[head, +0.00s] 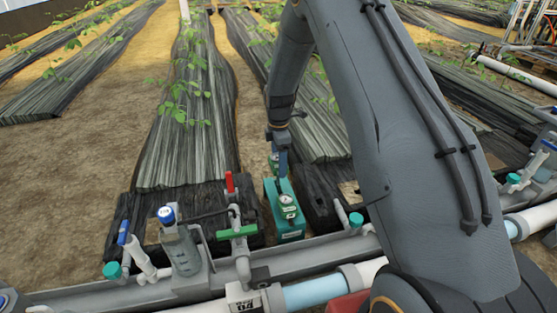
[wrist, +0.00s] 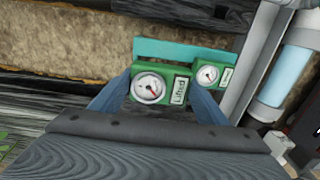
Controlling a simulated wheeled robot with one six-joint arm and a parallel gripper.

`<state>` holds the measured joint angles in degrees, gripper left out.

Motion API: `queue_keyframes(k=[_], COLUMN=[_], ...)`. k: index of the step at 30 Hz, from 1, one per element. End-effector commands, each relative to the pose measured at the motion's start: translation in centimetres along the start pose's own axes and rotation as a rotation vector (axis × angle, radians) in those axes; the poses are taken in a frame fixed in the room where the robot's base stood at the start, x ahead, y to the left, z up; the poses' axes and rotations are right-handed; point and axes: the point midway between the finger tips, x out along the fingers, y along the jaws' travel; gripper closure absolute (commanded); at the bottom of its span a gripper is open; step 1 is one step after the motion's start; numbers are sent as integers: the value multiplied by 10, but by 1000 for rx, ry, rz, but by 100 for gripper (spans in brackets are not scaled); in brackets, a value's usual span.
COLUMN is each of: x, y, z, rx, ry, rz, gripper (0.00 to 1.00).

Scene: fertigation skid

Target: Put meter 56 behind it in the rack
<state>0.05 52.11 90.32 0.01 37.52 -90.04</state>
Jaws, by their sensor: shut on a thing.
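My gripper (wrist: 160,100) is shut on a green meter with a round white dial (wrist: 148,88) and a white label. Its two blue-grey fingers stand at the meter's left and right sides. A second, smaller-looking green meter (wrist: 210,74) with a dial and label sits just to its right. A teal rack (wrist: 185,50) shows behind both. In the head view, my gripper (head: 282,172) points down at the teal rack (head: 290,237), with dials (head: 287,199) near its top. I cannot read the number 56 on either label, nor tell whether the held meter touches the rack.
A green-handled valve (head: 238,232) with a red lever (head: 229,182) stands close left of the rack. A grey fitting with a blue cap (head: 180,250) is farther left. A grey rail and a white and pale blue pipe (head: 315,292) run in front. Dark slatted boards lie on both sides.

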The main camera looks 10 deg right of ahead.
Motion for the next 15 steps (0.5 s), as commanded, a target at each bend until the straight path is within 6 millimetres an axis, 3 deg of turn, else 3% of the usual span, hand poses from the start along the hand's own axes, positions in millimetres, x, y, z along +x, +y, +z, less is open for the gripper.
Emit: queue_keyframes(k=[15], x=[38], y=[0], z=[0], rx=[0], ry=[0], rz=[-1], gripper=[56])
